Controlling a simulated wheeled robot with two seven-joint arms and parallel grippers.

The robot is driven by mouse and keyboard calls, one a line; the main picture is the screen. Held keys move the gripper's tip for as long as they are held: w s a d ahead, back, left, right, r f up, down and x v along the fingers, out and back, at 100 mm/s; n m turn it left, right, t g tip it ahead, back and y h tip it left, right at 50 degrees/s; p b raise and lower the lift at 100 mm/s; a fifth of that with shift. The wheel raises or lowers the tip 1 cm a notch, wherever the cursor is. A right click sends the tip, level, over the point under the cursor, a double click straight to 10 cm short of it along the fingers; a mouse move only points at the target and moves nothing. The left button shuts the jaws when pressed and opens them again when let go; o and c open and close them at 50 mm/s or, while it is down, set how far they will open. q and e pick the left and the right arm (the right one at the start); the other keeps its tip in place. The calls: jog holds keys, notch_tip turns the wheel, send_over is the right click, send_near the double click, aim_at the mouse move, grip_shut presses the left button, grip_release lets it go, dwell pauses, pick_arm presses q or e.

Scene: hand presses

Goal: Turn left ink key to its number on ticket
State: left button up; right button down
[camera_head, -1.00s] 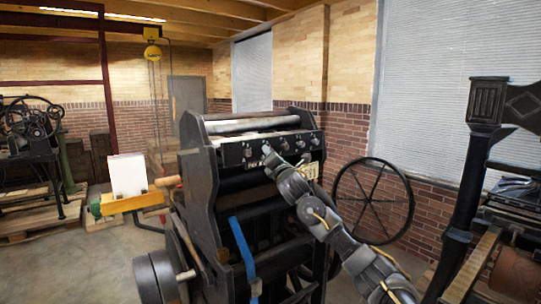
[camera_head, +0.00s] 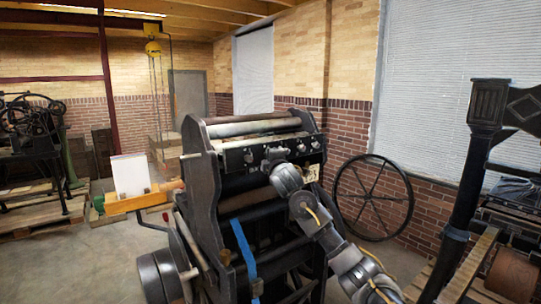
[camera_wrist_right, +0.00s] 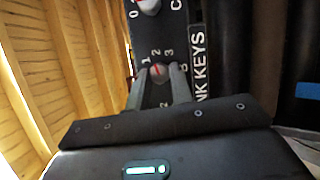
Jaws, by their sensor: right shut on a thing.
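The row of ink keys runs along the dark rail at the top of the press; the leftmost key (camera_head: 248,156) stands clear of my gripper. My right gripper (camera_wrist_right: 160,76) is shut on another ink key (camera_wrist_right: 158,71), with a red mark on its face, beside a letter that looks like B. In the head view my right gripper (camera_head: 275,157) is at the second key from the left. The key by the letter C (camera_wrist_right: 149,6) shows at the wrist view's top edge. A pale card (camera_head: 312,173), perhaps the ticket, hangs right of my wrist; its writing is unreadable.
A spoked wheel (camera_head: 373,197) stands at right. Another machine (camera_head: 470,190) is at the right edge.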

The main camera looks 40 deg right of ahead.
dwell(0.4)
jog(key=c, duration=1.2)
grip_release()
jog(key=shift+c, duration=0.2)
jog(key=b+v, duration=0.3)
jog(key=v, duration=0.7)
jog(key=shift+s, duration=0.4)
jog(key=shift+w+a, duration=0.1)
jog(key=shift+a, duration=0.05)
